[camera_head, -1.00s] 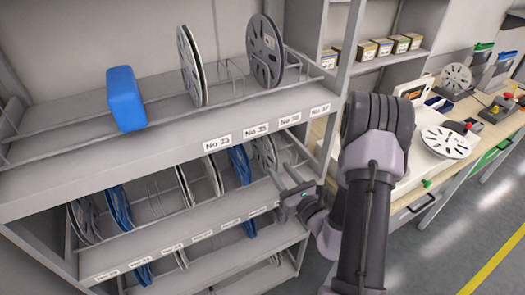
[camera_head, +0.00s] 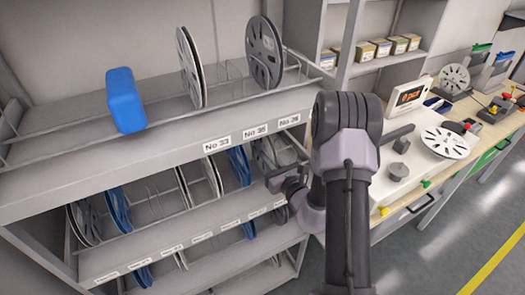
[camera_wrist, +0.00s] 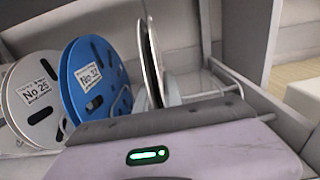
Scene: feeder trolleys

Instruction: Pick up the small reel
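Several reels stand upright on the middle shelf, and I cannot tell by label which is the small reel. A grey reel (camera_head: 264,153) stands at that shelf's right end, beside a blue reel (camera_head: 239,163). My gripper (camera_head: 274,180) is at the shelf front, just below and against the grey reel in this view. In the wrist view a thin pale reel (camera_wrist: 151,62) stands edge-on straight ahead of the gripper body, right of a blue reel (camera_wrist: 92,80) labelled No 32 and a grey reel (camera_wrist: 30,102) labelled No 25.
The upper shelf (camera_head: 160,135) above my gripper holds a blue box (camera_head: 125,100) and two large reels. Wire dividers stand between the reels. A workbench (camera_head: 385,215) with a pale device and a white reel (camera_head: 445,142) stands to the right.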

